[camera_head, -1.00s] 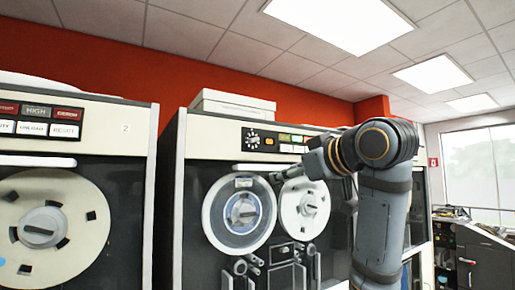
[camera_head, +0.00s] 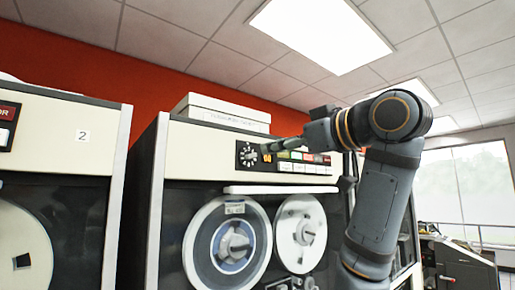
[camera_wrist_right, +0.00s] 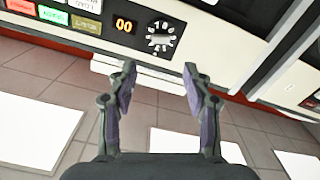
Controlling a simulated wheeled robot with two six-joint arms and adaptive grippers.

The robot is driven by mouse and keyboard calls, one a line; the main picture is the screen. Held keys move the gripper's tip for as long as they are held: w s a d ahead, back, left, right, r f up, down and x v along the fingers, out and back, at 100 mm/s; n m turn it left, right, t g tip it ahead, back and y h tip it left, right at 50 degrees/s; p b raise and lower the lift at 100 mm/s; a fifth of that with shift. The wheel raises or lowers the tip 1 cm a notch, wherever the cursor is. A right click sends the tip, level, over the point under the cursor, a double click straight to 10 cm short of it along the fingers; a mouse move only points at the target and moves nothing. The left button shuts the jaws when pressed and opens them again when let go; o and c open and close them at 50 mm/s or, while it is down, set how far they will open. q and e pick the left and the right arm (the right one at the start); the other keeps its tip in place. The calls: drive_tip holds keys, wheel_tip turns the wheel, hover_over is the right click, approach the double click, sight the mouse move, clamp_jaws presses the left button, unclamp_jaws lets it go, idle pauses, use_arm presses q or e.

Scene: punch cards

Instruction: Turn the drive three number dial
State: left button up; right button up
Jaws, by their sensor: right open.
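The number dial (camera_head: 247,155) is a round knob with white markings on the black control strip of the tape drive. An orange "00" display (camera_head: 267,157) sits just right of it. In the right wrist view the dial (camera_wrist_right: 160,38) and the lit display (camera_wrist_right: 124,25) show beyond the fingertips. My right gripper (camera_head: 271,147) is close to the panel, beside the dial in the head view. In the wrist view its two fingers (camera_wrist_right: 160,80) are apart with nothing between them. I cannot tell whether it touches the panel. My left gripper is not in view.
Coloured buttons (camera_head: 303,157) line the strip right of the display. A white ledge (camera_head: 280,189) juts out below the strip, above two tape reels (camera_head: 228,242). Drive 2 (camera_head: 82,135) stands at the left. A white box (camera_head: 222,112) lies on top of the cabinet.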

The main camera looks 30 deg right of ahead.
sight(252, 154)
drive_tip(key=w, duration=0.3)
drive_tip(key=w+p, duration=0.1)
drive_tip(key=w, duration=0.2)
drive_tip(key=w+p, duration=0.1)
drive_tip(key=w, duration=0.2)
drive_tip(key=shift+a+f, duration=0.15)
drive_tip(key=shift+a, duration=0.15)
drive_tip(key=shift+c, duration=0.4)
drive_tip(key=c, duration=0.7)
drive_tip(key=shift+c, duration=1.3)
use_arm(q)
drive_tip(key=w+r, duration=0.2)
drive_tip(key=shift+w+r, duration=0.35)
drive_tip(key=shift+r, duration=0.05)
use_arm(e)
clamp_jaws()
